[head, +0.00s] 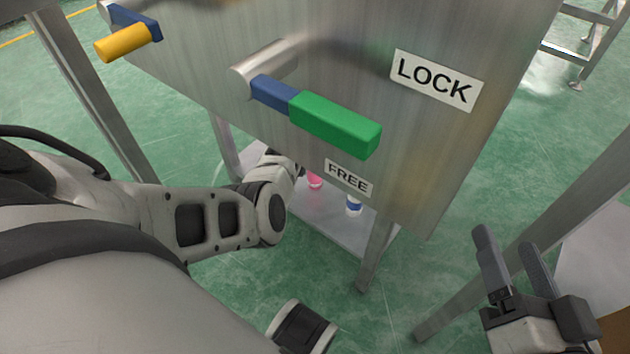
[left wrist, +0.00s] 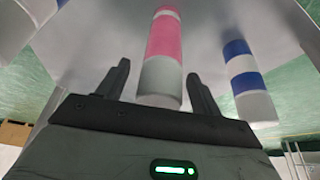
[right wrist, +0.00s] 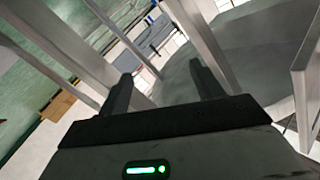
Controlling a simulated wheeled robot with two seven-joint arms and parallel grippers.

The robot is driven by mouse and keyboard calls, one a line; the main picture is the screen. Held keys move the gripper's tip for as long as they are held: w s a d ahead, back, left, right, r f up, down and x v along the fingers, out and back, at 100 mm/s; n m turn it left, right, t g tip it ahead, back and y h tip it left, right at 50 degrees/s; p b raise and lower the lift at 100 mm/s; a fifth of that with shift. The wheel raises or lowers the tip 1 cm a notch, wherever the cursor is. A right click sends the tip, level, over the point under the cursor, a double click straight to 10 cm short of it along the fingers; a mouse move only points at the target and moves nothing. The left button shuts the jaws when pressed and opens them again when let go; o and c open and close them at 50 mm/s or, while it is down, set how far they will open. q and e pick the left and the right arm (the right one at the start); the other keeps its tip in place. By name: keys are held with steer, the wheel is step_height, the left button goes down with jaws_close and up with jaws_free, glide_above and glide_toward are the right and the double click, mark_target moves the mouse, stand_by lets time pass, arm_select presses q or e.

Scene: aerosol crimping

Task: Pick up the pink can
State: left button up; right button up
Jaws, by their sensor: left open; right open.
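The pink can (left wrist: 165,55) is a pink and white cylinder in the left wrist view, standing on a pale shelf. My left gripper (left wrist: 160,85) is open, with one finger on each side of the can's white end; I cannot tell whether they touch it. In the head view only a small part of the pink can (head: 315,181) shows under the machine's panel, and my left gripper is hidden behind the panel. My right gripper (head: 512,258) is open and empty at the lower right of the head view; its open fingers also show in the right wrist view (right wrist: 160,88).
A blue and white striped can (left wrist: 246,80) stands right of the pink one, and another white and blue can (left wrist: 22,25) is at the left. The metal panel (head: 450,150) with a green-ended lever (head: 335,124) hangs over the shelf (head: 340,226). Metal legs (head: 378,250) stand nearby.

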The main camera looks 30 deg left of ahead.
arm_select(q)
steer(key=shift+w+f, duration=0.2)
steer(key=shift+f, duration=0.3)
steer(key=shift+r, duration=0.1)
jaws_close()
